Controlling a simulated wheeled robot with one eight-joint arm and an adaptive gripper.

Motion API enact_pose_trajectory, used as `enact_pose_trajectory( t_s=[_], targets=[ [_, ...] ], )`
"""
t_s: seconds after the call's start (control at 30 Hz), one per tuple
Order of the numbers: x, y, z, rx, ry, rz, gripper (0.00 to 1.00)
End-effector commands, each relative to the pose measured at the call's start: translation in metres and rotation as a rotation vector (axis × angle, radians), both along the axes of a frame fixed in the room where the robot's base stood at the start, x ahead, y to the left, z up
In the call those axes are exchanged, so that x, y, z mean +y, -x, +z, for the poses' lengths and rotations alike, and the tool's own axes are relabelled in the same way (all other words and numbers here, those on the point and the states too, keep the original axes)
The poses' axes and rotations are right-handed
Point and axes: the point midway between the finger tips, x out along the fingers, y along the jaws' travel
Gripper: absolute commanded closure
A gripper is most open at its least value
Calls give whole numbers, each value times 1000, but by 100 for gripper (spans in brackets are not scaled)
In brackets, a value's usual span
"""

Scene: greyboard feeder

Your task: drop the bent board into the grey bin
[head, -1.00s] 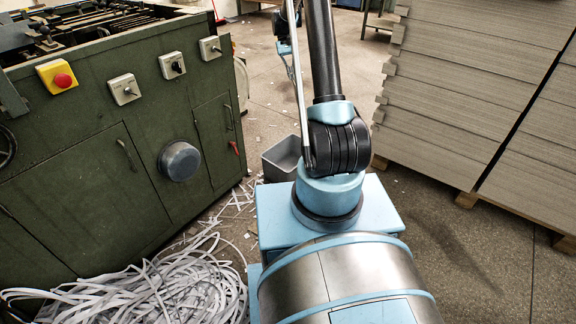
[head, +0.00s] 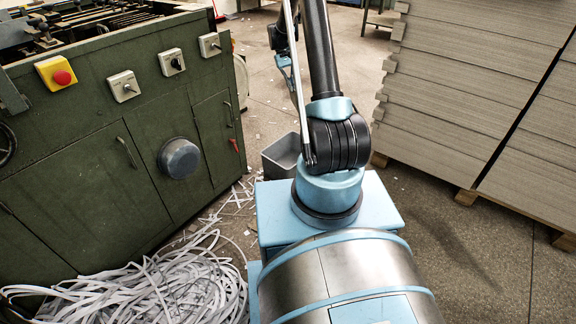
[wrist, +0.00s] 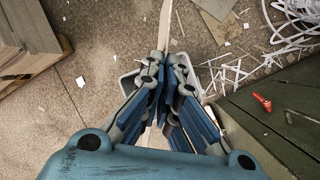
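The bent board (wrist: 166,24) shows edge-on in the wrist view as a thin pale strip running from the top edge down between the fingers. My gripper (wrist: 170,64) is shut on it; the fingers hide much of the board. The grey bin (head: 281,158) stands on the floor beside the green machine, partly hidden by my arm in the head view. In the wrist view its pale rim (wrist: 126,82) shows below and around the fingers, so the gripper is above it. The height between them is hard to tell.
The green machine (head: 80,190) stands at the left, with a round grey knob sticking out. White paper strips (head: 160,290) lie heaped before it. Tall stacks of grey board (head: 470,80) on pallets stand at the right. Scraps litter the floor around the bin.

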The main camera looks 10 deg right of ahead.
Motion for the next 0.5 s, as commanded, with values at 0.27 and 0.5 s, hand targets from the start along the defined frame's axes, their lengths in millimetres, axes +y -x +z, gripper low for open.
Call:
enact_pose_trajectory(
  t_s=[0.27, 0.5],
  targets=[
    [-2, -34, -68, -16, -10, 181, 100],
    [-5, -59, -133, -19, -13, 359, 100]
  ],
)
